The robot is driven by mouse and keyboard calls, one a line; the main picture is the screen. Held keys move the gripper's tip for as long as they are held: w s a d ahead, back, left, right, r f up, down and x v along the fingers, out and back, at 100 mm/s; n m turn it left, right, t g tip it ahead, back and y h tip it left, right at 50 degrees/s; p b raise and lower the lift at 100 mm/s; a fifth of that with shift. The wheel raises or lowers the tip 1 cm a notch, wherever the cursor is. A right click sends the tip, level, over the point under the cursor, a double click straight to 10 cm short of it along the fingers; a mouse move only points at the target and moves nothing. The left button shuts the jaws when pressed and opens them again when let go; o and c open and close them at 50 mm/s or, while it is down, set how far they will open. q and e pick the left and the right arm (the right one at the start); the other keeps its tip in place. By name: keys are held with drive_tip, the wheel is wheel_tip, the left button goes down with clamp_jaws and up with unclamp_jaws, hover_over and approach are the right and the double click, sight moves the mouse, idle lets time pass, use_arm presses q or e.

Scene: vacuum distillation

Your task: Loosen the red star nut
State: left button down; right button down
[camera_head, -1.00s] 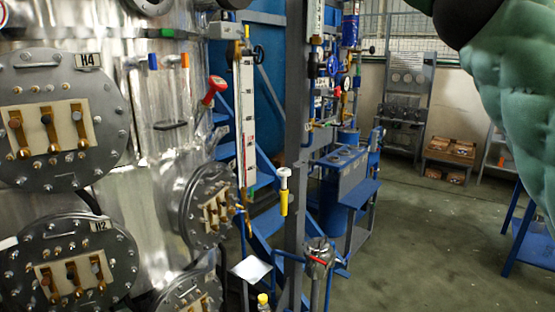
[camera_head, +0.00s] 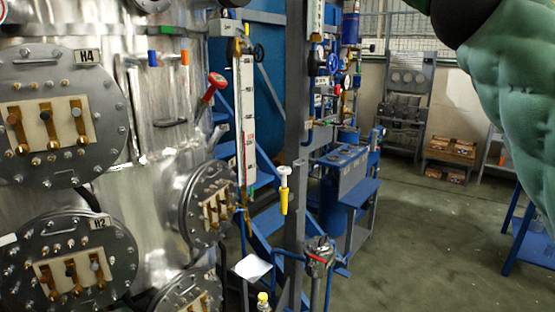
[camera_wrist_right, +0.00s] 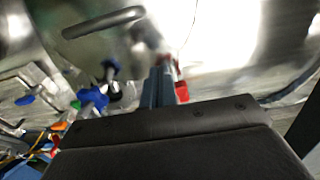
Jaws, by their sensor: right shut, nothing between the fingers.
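A red handle-like part (camera_head: 213,87) sits on the right side of the shiny metal vessel in the head view. It is the clearest red fitting there, but its star shape cannot be made out. In the right wrist view, my right gripper (camera_wrist_right: 158,88) shows as narrow grey-blue fingers, shut and empty. A small red part (camera_wrist_right: 181,91) shows just right of the fingertips. I cannot tell whether they touch. My right gripper is outside the head view, where only my green-sleeved arm shows at the upper right. My left gripper is in neither view.
The metal vessel (camera_head: 165,95) carries bolted round flanges, one labelled H4 (camera_head: 88,57). A grey post (camera_head: 297,130) and blue frame stand right of it. A blue knob (camera_wrist_right: 95,98) and a curved metal handle (camera_wrist_right: 103,22) are near my right gripper. Open floor (camera_head: 430,240) lies right.

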drive_tip(key=b+v, duration=0.3)
drive_tip(key=v, duration=0.3)
drive_tip(key=shift+b, duration=0.3)
drive_tip(key=shift+s, duration=0.1)
